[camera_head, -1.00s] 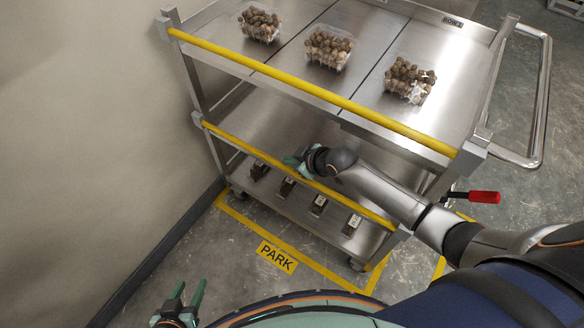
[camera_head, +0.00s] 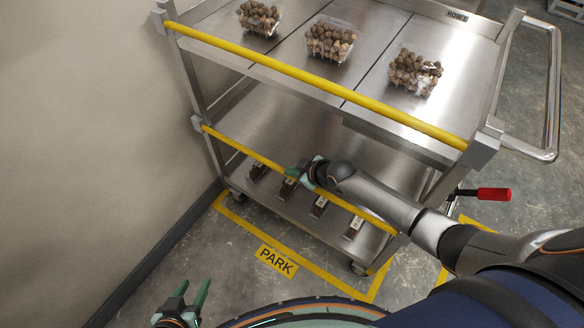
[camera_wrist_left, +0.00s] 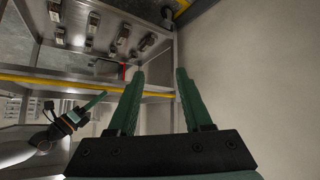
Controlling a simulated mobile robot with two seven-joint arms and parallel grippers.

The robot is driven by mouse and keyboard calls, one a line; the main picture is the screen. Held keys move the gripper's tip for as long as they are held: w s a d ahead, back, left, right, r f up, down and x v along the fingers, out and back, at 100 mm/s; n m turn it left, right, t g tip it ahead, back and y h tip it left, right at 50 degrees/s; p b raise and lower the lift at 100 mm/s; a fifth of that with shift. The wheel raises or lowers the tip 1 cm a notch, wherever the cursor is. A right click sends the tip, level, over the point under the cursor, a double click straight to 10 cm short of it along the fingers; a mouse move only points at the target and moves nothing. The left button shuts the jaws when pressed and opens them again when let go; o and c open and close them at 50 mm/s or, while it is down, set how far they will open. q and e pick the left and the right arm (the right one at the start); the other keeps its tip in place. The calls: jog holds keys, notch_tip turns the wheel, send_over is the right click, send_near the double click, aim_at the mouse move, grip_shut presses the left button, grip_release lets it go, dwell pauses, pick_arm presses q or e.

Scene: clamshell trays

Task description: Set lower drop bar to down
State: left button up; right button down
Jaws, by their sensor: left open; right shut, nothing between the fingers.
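The lower drop bar (camera_head: 238,147) is a yellow rail across the front of the cart's lower level, held above the shelf edge. My right gripper (camera_head: 293,172) is shut and empty at the middle of this bar, close to it; I cannot tell whether they touch. In the left wrist view a yellow bar (camera_wrist_left: 40,79) crosses at left, with my right gripper (camera_wrist_left: 97,101) beside it. My left gripper (camera_head: 195,287) is open and empty, low at the left, away from the cart. Its two green fingers also show apart in the left wrist view (camera_wrist_left: 160,76).
A second yellow bar (camera_head: 300,81) runs along the upper shelf (camera_head: 362,85), which bears clear trays of brown round items (camera_head: 330,40). Small dark labelled blocks (camera_head: 354,228) sit on the lower shelf. A red handle (camera_head: 494,194) sticks out at right. A wall (camera_head: 90,110) stands at left.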

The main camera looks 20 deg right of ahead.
pick_arm(q)
jog(key=f+b, duration=0.2)
jog(key=b, duration=0.1)
jog(key=f+b, duration=0.1)
jog(key=shift+w+d+f+b, duration=0.15)
jog(key=shift+w+f+b, duration=0.1)
jog(key=shift+w+b, duration=0.1)
pick_arm(e)
notch_tip(320, 180, down, 7)
